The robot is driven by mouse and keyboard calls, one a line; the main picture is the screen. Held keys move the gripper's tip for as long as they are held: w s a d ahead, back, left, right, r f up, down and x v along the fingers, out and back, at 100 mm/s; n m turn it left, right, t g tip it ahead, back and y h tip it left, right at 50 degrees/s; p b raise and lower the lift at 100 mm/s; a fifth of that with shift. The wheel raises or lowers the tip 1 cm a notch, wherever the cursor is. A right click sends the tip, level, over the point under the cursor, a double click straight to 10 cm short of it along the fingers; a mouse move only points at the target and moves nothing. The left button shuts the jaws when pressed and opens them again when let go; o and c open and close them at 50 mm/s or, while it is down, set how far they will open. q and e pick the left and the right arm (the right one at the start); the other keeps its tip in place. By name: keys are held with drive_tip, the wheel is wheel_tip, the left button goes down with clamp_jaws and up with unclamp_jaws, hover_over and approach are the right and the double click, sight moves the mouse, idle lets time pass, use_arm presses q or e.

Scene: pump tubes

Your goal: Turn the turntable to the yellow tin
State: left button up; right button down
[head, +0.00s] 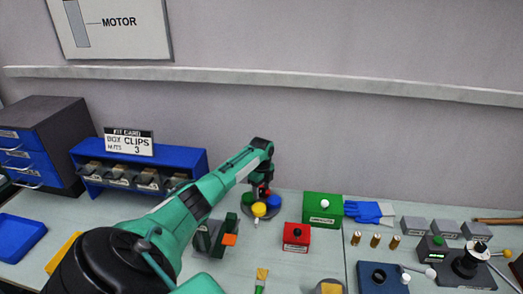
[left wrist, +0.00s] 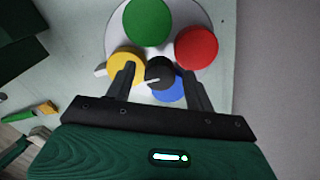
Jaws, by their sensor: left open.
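The turntable (left wrist: 196,12) is a pale round disc with green (left wrist: 147,22), red (left wrist: 196,47), blue (left wrist: 166,92) and yellow (left wrist: 124,62) tins around a dark round hub (left wrist: 159,70). In the head view the yellow tin (head: 259,209) is on the near side of the turntable (head: 247,212). My left gripper (head: 262,190) points down over it. In the left wrist view my left gripper (left wrist: 157,75) is open, with its fingers on either side of the hub; contact cannot be told. A finger partly covers the yellow tin. My right gripper is not in view.
A green box (head: 322,208) and a red box (head: 297,237) stand to the right of the turntable. A dark green stand with an orange piece (head: 229,240) is close in front. A blue rack (head: 185,160) is at the left, and the wall is behind.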

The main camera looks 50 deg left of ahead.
sight(261, 190)
use_arm(q)
wheel_tip(261, 190, up, 14)
drive_tip(key=b, duration=0.3)
drive_tip(key=shift+b, duration=0.35)
idle(0.3)
